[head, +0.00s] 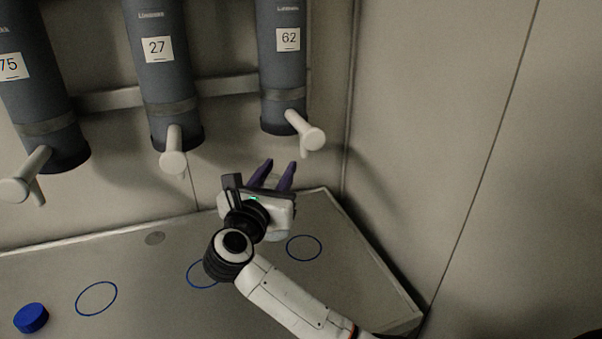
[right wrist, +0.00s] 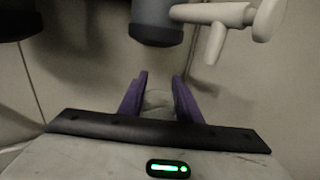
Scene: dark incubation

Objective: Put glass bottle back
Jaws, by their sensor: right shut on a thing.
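My right gripper (head: 278,172) is under the cylinder marked 62, a little left of its tap, with its purple fingers pointing to the back wall. In the right wrist view the gripper (right wrist: 158,82) is shut on a pale, clear thing, which looks like the glass bottle (right wrist: 158,99). Part of a clear rounded body, likely the same bottle (head: 277,236), shows below the gripper in the head view; the hand hides most of it. I cannot tell whether it touches the counter. My left gripper is not in view.
Grey cylinders with white taps hang on the back wall, marked 75 (head: 45,129), 27 (head: 157,80) and 62 (head: 283,75). The counter (head: 130,255) below bears blue rings (head: 97,283) (head: 304,236); my arm partly covers another. A blue cap (head: 31,318) lies at front left.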

